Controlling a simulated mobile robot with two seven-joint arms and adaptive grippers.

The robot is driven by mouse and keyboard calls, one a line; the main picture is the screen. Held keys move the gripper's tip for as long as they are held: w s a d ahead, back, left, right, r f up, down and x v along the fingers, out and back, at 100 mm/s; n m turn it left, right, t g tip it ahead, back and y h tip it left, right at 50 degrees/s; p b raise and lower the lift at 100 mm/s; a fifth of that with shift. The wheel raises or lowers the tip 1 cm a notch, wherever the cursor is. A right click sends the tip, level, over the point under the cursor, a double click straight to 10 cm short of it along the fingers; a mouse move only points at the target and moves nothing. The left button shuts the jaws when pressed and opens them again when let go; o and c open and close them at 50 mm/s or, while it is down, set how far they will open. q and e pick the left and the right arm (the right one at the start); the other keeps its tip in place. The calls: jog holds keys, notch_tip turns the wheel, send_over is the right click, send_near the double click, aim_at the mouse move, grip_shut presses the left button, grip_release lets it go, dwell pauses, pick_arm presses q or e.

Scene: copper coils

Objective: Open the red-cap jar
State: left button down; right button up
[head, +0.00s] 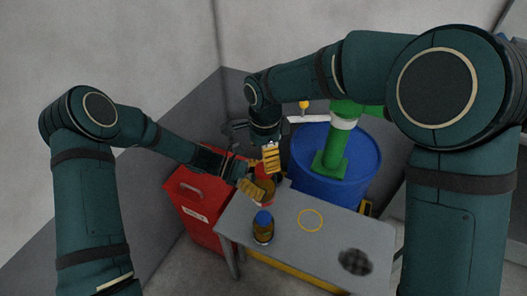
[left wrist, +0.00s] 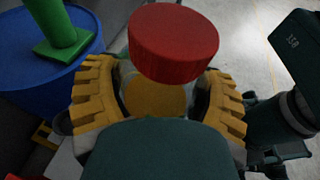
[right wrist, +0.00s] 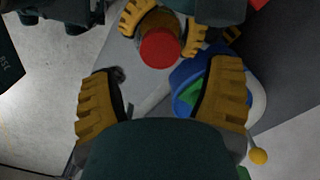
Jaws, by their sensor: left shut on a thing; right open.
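The red-cap jar stands near the table's back left edge in the head view, its amber body (head: 265,188) partly hidden by my grippers. Its red cap (left wrist: 174,45) is large in the left wrist view, and the cap also shows in the right wrist view (right wrist: 160,48). My left gripper (head: 254,188) is shut around the jar body, below the cap, with yellow fingers on both sides. My right gripper (head: 271,158) is open and points down above the cap. In the right wrist view, the cap lies beyond the open fingers, apart from them.
A blue-cap jar (head: 263,229) stands on the grey table (head: 285,245) in front. A yellow ring (head: 311,220) and a dark mesh patch (head: 355,262) mark the right side. A blue barrel (head: 362,160) with a green pipe (head: 335,150) stands behind; a red cabinet (head: 190,192) is left.

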aim_at(264, 184)
notch_tip(264, 184, down, 6)
jog(key=shift+r, duration=0.1)
dwell(0.4)
jog(key=c, duration=1.3)
jog(key=shift+n, duration=1.7)
jog(key=o, duration=1.3)
jog(key=shift+c, duration=0.2)
